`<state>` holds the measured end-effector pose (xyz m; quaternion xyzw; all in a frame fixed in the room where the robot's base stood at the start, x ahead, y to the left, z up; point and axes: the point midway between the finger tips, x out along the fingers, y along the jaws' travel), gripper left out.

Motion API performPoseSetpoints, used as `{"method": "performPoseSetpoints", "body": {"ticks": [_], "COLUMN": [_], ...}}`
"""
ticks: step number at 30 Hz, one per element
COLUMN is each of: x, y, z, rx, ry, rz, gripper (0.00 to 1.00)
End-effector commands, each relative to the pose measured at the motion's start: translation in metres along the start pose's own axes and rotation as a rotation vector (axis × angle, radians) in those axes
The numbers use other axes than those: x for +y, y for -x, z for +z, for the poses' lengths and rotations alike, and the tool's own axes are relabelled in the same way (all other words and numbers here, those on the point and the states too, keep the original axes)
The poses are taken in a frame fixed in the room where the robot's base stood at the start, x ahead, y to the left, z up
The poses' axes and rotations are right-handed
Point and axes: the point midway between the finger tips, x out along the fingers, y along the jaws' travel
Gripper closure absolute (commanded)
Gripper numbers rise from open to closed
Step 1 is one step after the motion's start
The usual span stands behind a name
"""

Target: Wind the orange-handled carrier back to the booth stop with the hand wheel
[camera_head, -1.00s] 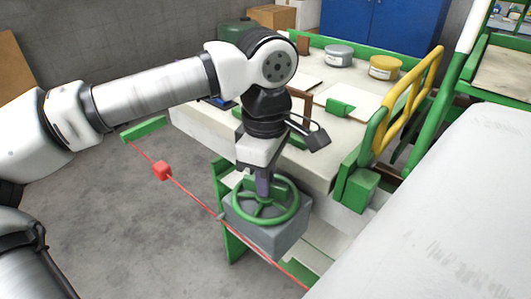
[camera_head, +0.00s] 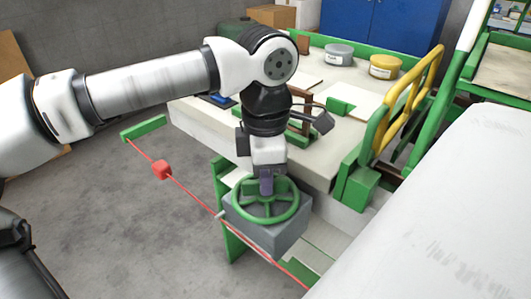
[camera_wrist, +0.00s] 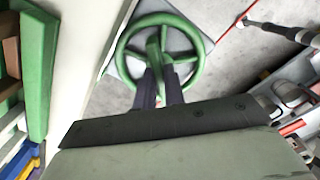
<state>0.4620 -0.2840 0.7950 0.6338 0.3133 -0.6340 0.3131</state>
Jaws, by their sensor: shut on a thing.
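The green hand wheel (camera_head: 293,207) lies nearly flat on a grey box (camera_head: 285,236) at the front of the bench. It has a round rim and several spokes. My gripper (camera_head: 266,192) points down at the wheel from above, on its inner part. In the wrist view, my gripper (camera_wrist: 160,90) has both fingers close together around a green part at the middle of the hand wheel (camera_wrist: 197,68). The fingertips are partly hidden there. I cannot make out an orange-handled carrier in either view.
A yellow rail (camera_head: 408,100) stands at the bench's right. Tins (camera_head: 386,66) and boards lie on top. A large white surface (camera_head: 440,215) fills the lower right.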

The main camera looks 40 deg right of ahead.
Motion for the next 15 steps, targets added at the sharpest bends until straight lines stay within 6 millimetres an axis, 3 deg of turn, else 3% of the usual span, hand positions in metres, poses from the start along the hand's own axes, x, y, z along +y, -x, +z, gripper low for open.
{"method": "performPoseSetpoints", "body": {"ticks": [9,10,15], "x": [0.0006,0.0006,0.0003], "y": [0.0007,0.0007,0.0005], "z": [-0.0002,-0.0002,-0.0002], "rx": [0.0,0.0,0.0], "ry": [0.002,0.002,0.001], "rz": [0.002,0.002,0.001], "gripper": [1.0,0.85,0.67]}}
